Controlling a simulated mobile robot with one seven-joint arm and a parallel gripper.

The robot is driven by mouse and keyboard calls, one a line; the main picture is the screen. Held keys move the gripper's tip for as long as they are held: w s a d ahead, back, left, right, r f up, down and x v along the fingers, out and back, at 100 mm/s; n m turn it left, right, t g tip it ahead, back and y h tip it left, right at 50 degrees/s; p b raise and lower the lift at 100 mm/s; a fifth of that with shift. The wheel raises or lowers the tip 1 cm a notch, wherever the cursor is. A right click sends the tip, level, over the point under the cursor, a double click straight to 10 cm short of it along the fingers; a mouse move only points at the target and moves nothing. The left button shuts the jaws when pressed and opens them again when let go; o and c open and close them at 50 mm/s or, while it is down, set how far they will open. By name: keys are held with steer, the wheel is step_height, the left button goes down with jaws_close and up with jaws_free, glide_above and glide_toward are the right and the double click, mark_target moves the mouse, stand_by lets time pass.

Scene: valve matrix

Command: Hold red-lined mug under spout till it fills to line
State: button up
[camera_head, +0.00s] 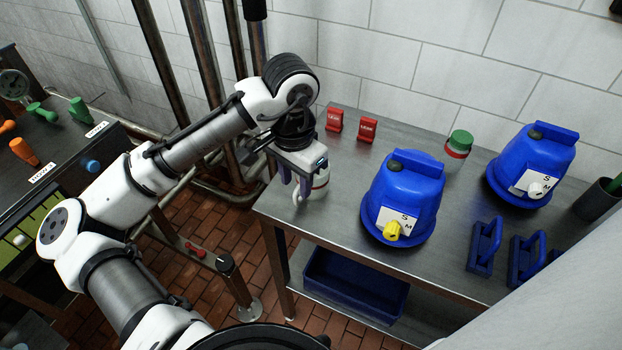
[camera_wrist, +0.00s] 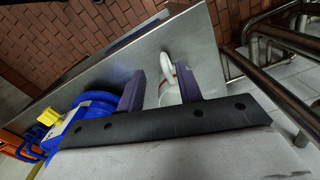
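A white mug (camera_head: 320,183) with a thin red line stands near the left end of the steel table. It also shows in the wrist view (camera_wrist: 171,92), its handle pointing away from my palm. My gripper (camera_head: 296,184) is low at the mug, with its purple fingers on either side of it. In the wrist view a gap shows between the left finger and the mug, so the gripper looks open. A blue dispenser (camera_head: 408,187) with a yellow spout (camera_head: 391,230) stands right of the mug. A second blue dispenser (camera_head: 532,160) has a white spout (camera_head: 537,190).
Two red labelled blocks (camera_head: 367,129) and a green-lidded jar (camera_head: 458,144) stand at the back of the steel table (camera_head: 335,225). Blue bracket-like pieces (camera_head: 485,247) and a dark cup (camera_head: 596,200) are at right. Pipes (camera_head: 205,60) rise behind my arm.

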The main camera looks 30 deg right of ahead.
mark_target(295, 192)
steer(key=shift+w+f+p, duration=0.15)
steer(key=shift+f+p, duration=0.2)
steer(key=shift+f, duration=1.1)
steer(key=shift+w+f+p, duration=0.1)
steer(key=shift+f+p, duration=0.25)
steer(key=shift+f, duration=1.1)
jaws_close()
